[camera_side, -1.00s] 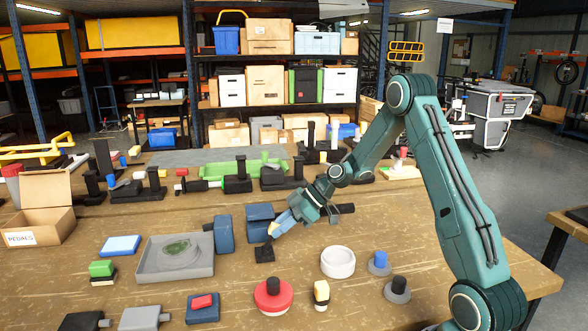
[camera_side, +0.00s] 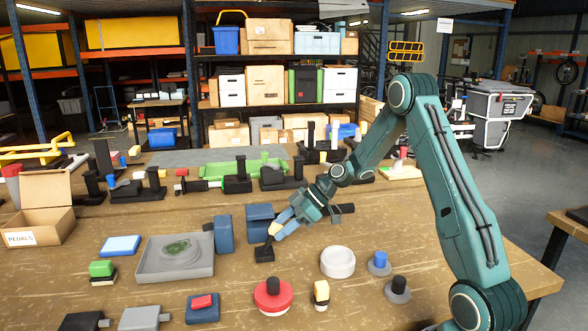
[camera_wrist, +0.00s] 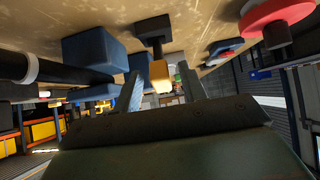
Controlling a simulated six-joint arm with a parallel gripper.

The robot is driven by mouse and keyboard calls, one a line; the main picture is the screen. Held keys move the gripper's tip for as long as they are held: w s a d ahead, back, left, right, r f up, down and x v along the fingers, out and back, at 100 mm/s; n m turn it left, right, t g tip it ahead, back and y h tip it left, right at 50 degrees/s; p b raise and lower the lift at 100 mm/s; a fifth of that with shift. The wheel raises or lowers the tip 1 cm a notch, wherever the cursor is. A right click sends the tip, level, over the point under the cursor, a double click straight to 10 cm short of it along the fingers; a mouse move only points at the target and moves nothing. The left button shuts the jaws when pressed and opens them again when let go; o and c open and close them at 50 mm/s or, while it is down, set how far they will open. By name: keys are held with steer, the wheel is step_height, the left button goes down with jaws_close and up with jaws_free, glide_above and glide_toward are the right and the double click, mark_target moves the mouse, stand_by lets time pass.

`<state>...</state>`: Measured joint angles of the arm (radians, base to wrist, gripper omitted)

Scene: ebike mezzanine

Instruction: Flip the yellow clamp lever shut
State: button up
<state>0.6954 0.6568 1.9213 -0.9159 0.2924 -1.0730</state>
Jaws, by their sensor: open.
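The yellow clamp lever (camera_side: 274,229) stands up and leans slightly right from its small black base (camera_side: 264,254) on the bench. In the wrist view the lever's yellow end (camera_wrist: 160,74) shows between my two fingers, with the black base (camera_wrist: 155,28) beyond it. My gripper (camera_side: 281,226) is open around the lever's upper end, reaching in from the upper right. In the wrist view a gap shows between the lever and each finger of my gripper (camera_wrist: 159,80). Whether either finger touches the lever is not clear.
Blue blocks (camera_side: 259,215) stand close behind the lever, and another blue block (camera_side: 223,234) is to its left beside a grey tray (camera_side: 148,268). A white ring (camera_side: 338,262) and a red disc with a black knob (camera_side: 273,297) are nearby. Bench in between is clear.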

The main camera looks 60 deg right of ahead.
steer(key=v, duration=1.3)
steer(key=shift+s, duration=0.15)
steer(key=shift+r, duration=0.15)
steer(key=s+a+r+m+g+h, duration=0.1)
steer(key=s+a+r+m+h, duration=0.2)
steer(key=a, duration=0.5)
steer(key=s+a+r+g+h, duration=0.1)
steer(key=s+a+r, duration=0.25)
steer(key=a, duration=0.35)
steer(key=s+a+r+m+h, duration=0.1)
steer(key=s+a+m, duration=0.1)
steer(key=s, duration=0.5)
steer(key=s+a+m+h, duration=0.2)
steer(key=s+m, duration=0.2)
steer(key=s, duration=0.4)
steer(key=shift+a+r+t, duration=0.3)
steer(key=shift+a+r, duration=0.1)
